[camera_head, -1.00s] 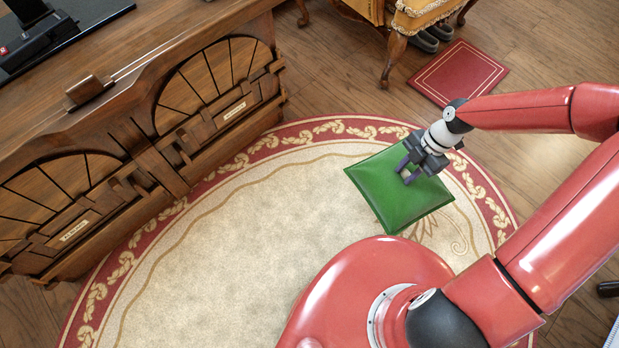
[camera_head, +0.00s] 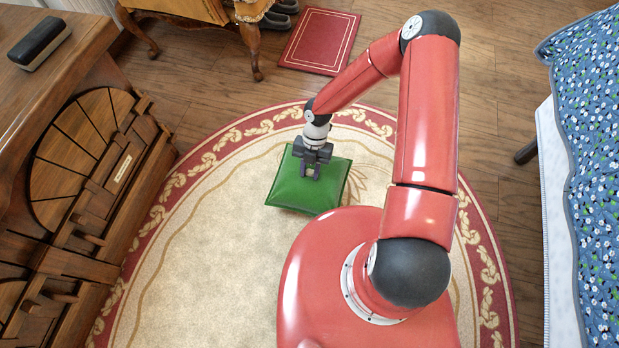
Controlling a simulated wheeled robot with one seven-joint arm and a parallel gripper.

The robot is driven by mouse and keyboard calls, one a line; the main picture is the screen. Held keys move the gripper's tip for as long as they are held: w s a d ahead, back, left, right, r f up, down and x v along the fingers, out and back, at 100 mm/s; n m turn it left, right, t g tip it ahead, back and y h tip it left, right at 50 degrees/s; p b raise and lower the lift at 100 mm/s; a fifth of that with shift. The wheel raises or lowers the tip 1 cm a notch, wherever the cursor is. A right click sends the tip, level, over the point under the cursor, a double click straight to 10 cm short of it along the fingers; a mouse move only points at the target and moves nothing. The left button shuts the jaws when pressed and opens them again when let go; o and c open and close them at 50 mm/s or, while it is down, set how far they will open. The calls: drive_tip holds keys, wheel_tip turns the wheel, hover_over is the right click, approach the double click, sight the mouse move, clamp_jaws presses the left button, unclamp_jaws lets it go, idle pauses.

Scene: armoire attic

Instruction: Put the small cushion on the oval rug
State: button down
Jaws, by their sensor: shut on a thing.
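The small cushion (camera_head: 292,192) is green and square with piped edges. It appears over the upper middle part of the oval rug (camera_head: 200,245), which has a cream centre and a red border with a gold scroll pattern. My gripper (camera_head: 309,176) reaches down onto the cushion's upper right part and is shut on it. My gripper and wrist hide a little of the cushion's top. I cannot tell for certain whether the cushion touches the rug or is held just above it.
A carved wooden armoire piece (camera_head: 75,160) lines the left, with a dark case (camera_head: 39,43) on top. A chair (camera_head: 250,45) and a red mat (camera_head: 320,40) are at the back. A bed with a blue floral cover (camera_head: 600,150) stands right. The rug's left half is clear.

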sight(310, 179)
drive_tip(key=shift+f, duration=2.95)
drive_tip(key=shift+f+b, duration=0.15)
drive_tip(key=shift+b, duration=0.25)
drive_tip(key=c, duration=1.1)
unclamp_jaws()
